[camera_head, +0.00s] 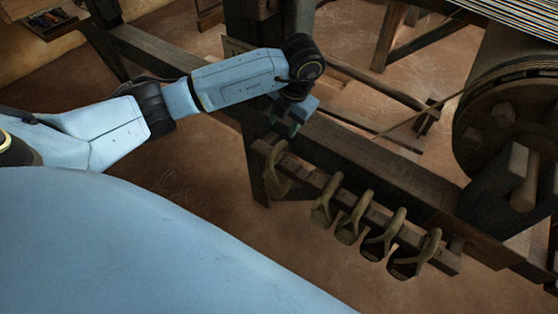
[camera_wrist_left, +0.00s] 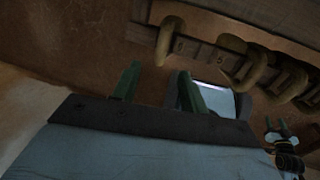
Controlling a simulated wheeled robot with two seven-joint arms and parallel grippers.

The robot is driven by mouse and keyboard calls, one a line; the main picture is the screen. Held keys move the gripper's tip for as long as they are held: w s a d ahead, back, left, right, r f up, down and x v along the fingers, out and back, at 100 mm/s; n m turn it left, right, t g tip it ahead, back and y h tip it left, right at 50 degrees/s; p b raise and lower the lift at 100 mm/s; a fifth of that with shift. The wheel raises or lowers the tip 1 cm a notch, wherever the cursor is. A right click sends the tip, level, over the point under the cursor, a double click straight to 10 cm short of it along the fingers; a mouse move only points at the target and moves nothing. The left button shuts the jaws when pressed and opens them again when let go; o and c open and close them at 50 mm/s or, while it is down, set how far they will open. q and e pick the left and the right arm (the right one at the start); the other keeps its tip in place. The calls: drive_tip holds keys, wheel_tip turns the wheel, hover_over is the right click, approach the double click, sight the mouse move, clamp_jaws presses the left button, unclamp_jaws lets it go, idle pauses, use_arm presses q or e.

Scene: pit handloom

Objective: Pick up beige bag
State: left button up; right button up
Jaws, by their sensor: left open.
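Several bag-like pieces with curved straps hang in a row from a pegged wooden rail in the head view. The leftmost one (camera_head: 277,172) looks olive-beige and hangs apart from the others. In this dim light I cannot tell which is the beige bag. My left gripper (camera_head: 289,128) is just above the rail's left end, pointing down, near the leftmost strap. In the left wrist view its two green fingers (camera_wrist_left: 158,88) are apart with nothing held between them. The straps (camera_wrist_left: 168,40) show beyond the fingertips there.
The rail (camera_head: 330,187) runs along a heavy dark loom beam (camera_head: 385,170). A large dark drum (camera_head: 505,120) stands at the right. Loom posts and bars fill the back. The brown floor (camera_head: 215,190) left of the rail is clear.

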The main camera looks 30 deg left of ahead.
sight(279, 145)
use_arm(q)
drive_tip(key=b+x, duration=0.1)
drive_tip(key=x, duration=0.5)
drive_tip(key=shift+f, duration=0.3)
drive_tip(key=shift+d+b+x, duration=0.2)
drive_tip(key=shift+b+x, duration=1)
drive_tip(key=shift+x, duration=1.15)
drive_tip(key=shift+w+a+f, duration=0.1)
drive_tip(key=shift+w+f, duration=0.05)
drive_tip(key=shift+f, duration=0.15)
clamp_jaws()
use_arm(e)
drive_tip(key=w+a+r, duration=0.3)
drive_tip(key=w+r, duration=0.1)
drive_tip(key=r, duration=0.4)
drive_tip(key=shift+w+a+t, duration=0.25)
drive_tip(key=shift+a+t, duration=0.05)
drive_tip(key=shift+a, duration=0.1)
use_arm(q)
drive_tip(key=shift+w+r, duration=0.1)
